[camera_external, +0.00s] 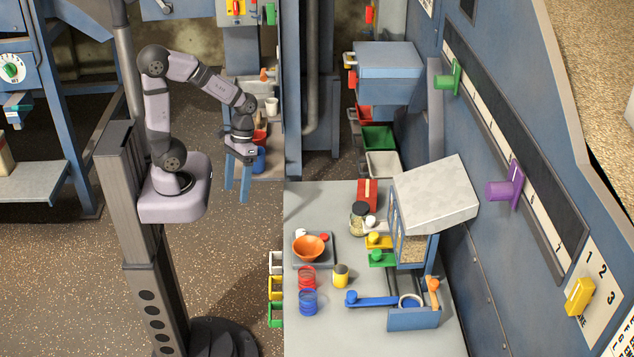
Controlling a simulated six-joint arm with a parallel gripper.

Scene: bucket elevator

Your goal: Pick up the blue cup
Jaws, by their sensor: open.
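A blue ribbed cup (308,303) stands on the grey table (300,338) near its left edge, just in front of a similar red cup (307,279). My gripper (236,192) has two blue fingers that point down, apart and empty. In the picture it hangs left of the table and up and left of the blue cup, well clear of it. Another blue container (259,160) shows in the background just right of my gripper; its exact kind is too small to tell.
An orange bowl (308,246) sits behind the cups, and a yellow cup (341,276) is to their right. A blue-handled device (414,319) stands further right. Coloured bins (277,289) hang at the table's left edge. The table front is clear.

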